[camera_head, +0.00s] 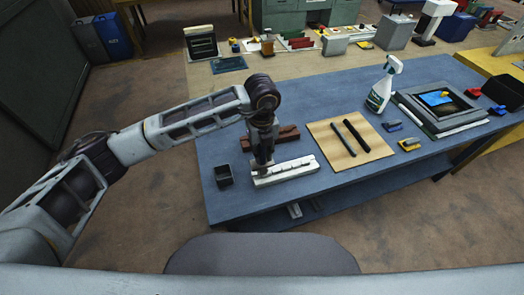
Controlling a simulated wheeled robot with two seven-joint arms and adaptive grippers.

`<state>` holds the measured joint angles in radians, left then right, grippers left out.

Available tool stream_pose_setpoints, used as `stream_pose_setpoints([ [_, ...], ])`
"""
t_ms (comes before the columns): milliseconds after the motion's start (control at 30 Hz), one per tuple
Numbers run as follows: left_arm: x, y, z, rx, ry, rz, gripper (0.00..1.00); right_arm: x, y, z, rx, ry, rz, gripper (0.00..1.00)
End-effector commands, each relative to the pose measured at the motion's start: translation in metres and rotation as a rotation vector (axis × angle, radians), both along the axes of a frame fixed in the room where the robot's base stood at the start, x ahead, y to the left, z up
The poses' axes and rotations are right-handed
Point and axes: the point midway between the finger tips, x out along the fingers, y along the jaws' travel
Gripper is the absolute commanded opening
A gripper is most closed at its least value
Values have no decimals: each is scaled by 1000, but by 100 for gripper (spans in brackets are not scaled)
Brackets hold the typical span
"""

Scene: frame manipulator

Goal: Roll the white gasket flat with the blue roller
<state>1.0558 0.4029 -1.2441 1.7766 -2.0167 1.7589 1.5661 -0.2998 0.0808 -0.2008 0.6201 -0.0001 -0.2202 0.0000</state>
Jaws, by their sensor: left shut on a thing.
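My left gripper (263,166) points straight down over a white slotted bar (295,169) at the front of the blue table. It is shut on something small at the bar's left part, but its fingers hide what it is. A grey frame (424,121) with a dark panel lies at the right. A white strip (462,131) runs along its front edge and may be the gasket. A small blue-and-dark tool (391,126) lies left of the frame; I cannot tell whether it is the roller. My right gripper is not in view.
A tan board (349,153) with two black strips lies mid-table, near a white spray bottle (383,86). A small black box (223,175) stands left of the bar, and a brown block (285,134) behind it.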

Motion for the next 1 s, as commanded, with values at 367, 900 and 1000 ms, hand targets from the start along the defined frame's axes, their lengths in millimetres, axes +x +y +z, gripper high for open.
stream_pose_setpoints([
  [367, 0, 0, -4, 0, 0, 0, 0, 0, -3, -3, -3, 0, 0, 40],
  [900, 0, 0, -10, 0, 0, 0, 0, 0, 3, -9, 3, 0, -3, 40],
  [1000, 0, 0, -12, 0, 0, 0, 0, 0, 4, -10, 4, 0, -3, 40],
])
